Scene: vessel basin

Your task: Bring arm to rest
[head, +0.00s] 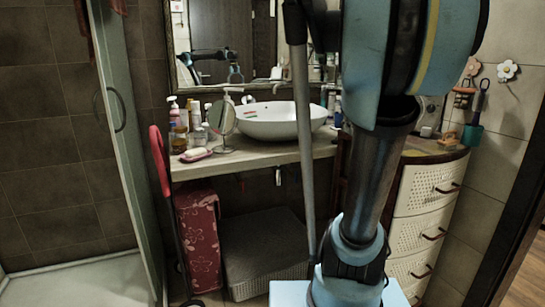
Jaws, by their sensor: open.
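My arm (372,165) stands upright on the right side of the head view, with a wide blue link at the top and a dark tube below it. My gripper does not show directly in this view, so I cannot see its fingers. A small blue and black arm-like shape shows in the mirror (205,22), too small to make out its fingers. The white vessel basin (282,120) sits on the counter (245,160) behind and left of my arm. Part of the counter is hidden by my arm.
A round mirror (222,118), bottles (174,112) and a soap dish (196,155) stand left of the basin. A cream drawer unit (425,205) stands at right. A glass shower door (125,130) is at left. A red patterned box (198,240) and grey hamper (262,250) sit below the counter.

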